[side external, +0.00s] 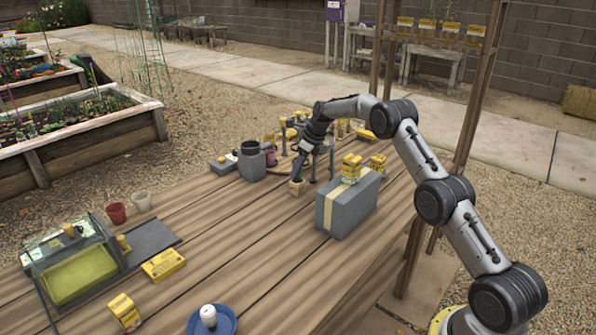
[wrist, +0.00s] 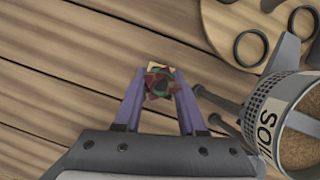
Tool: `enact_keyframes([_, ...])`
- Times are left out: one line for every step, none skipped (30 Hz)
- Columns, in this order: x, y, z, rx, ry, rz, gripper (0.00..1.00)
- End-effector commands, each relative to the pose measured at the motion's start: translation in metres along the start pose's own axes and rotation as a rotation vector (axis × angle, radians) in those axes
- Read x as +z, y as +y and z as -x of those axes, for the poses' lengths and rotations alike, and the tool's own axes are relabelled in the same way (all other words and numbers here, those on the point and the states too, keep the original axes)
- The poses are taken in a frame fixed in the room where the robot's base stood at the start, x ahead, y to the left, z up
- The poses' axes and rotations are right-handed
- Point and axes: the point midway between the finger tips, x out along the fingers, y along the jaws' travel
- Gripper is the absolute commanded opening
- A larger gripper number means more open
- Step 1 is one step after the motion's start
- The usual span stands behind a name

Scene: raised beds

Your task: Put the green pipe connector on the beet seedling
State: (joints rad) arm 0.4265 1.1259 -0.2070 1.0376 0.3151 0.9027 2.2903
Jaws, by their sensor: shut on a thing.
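My gripper (side external: 299,174) points down at the middle of the table, just above a small tan block (side external: 297,188). In the wrist view my gripper (wrist: 160,80) has its two purple fingers closed around the green pipe connector (wrist: 160,76), a dark green ring. Dark red leaves of the beet seedling (wrist: 152,91) show around and under the ring, over a tan square base. The fingers and the ring hide part of the seedling. I cannot tell whether the ring touches it. In the side view the connector is too small to make out.
A grey box (side external: 330,213) with small yellow packs on top stands close right of my gripper. A blue plate (side external: 230,322) lies in front. The table's middle front is clear.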

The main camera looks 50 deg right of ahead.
Motion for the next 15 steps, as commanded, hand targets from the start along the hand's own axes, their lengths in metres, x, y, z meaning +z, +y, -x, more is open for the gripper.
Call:
enact_keyframes([-0.0028,0.0002,-0.0066,0.001,0.001,0.000,0.00])
enact_keyframes([-0.0037,0.0002,-0.0089,0.001,0.000,0.000,0.00])
enact_keyframes([-0.0043,0.0000,-0.0107,0.000,-0.001,0.000,0.00])
enact_keyframes([-0.0043,-0.0001,-0.0111,-0.001,-0.002,0.000,0.00])
enact_keyframes([-0.0043,-0.0002,-0.0111,-0.001,-0.003,0.000,0.00])
enact_keyframes([-0.0041,-0.0002,-0.0108,-0.001,-0.003,0.000,0.00])
enact_keyframes([-0.0041,-0.0002,-0.0108,-0.001,-0.003,0.000,0.00])
enact_keyframes([-0.0042,-0.0002,-0.0108,-0.001,-0.002,0.000,0.00])
enact_keyframes([-0.0043,-0.0001,-0.0108,-0.001,-0.002,0.000,0.00])
enact_keyframes([-0.0044,-0.0002,-0.0109,-0.001,-0.002,0.000,0.00])
enact_keyframes([-0.0046,-0.0001,-0.0114,-0.001,-0.002,0.000,0.00])
enact_keyframes([-0.0050,-0.0001,-0.0122,-0.001,-0.002,0.000,0.00])
enact_keyframes([-0.0053,-0.0001,-0.0130,-0.001,-0.002,0.000,0.00])
enact_keyframes([-0.0055,-0.0001,-0.0137,-0.001,-0.002,0.000,0.00])
enact_keyframes([-0.0054,-0.0002,-0.0135,-0.001,-0.002,0.000,0.45])
